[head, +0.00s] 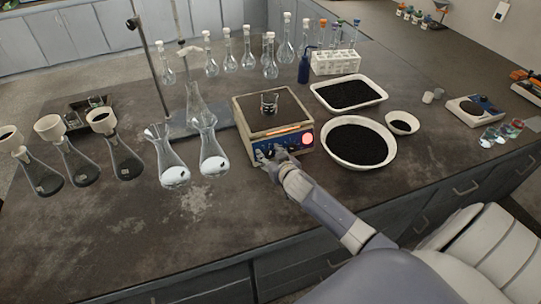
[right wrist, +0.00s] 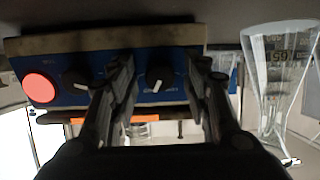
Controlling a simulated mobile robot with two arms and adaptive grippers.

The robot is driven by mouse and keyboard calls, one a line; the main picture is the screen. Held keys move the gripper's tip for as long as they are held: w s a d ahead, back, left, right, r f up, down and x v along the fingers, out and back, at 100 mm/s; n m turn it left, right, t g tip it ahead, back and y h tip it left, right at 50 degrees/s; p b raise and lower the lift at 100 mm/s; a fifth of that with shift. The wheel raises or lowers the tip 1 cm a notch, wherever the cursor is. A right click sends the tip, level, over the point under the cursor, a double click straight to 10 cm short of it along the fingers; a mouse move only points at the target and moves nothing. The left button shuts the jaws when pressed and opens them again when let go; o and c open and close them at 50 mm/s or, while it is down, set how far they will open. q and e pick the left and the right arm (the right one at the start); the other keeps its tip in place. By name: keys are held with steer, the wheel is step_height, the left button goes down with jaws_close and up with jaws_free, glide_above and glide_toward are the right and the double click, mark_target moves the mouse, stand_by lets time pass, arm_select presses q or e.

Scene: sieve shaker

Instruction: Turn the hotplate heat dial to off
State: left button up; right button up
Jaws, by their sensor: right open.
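The hotplate (head: 249,113) stands near the middle of the bench with a small beaker (head: 269,103) on its top. Its blue front panel carries a lit red light (head: 308,139). In the right wrist view the panel appears upside down, with the red light (right wrist: 39,87), one black dial (right wrist: 76,78) and another black dial (right wrist: 159,79). White pointer marks show on both dials; the labels are unreadable. My right gripper (head: 267,157) is open at the panel. In the wrist view its fingers (right wrist: 160,75) stand either side of the second dial; contact cannot be told. My left gripper is not in view.
Two flasks (head: 213,160) stand close left of the hotplate, beside a retort stand (head: 155,75). A round dish (head: 330,154) and a rectangular tray (head: 318,94) of black grains stand to the right. The bench front left of my right arm is clear.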

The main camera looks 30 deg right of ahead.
jaws_close()
steer(key=shift+n, duration=0.3)
steer(key=n+p, duration=0.1)
steer(key=n, duration=0.2)
steer(key=shift+r+p, duration=0.1)
steer(key=shift+p, duration=0.25)
steer(key=n+p, duration=0.1)
steer(key=n, duration=0.4)
steer(key=shift+n+g, duration=0.3)
steer(key=shift+n, duration=0.1)
steer(key=n+p, duration=0.1)
steer(key=n, duration=0.4)
steer(key=shift+a+h, duration=0.1)
steer(key=shift+h, duration=0.2)
steer(key=n+p, duration=0.1)
steer(key=n, duration=0.4)
steer(key=shift+f, duration=0.2)
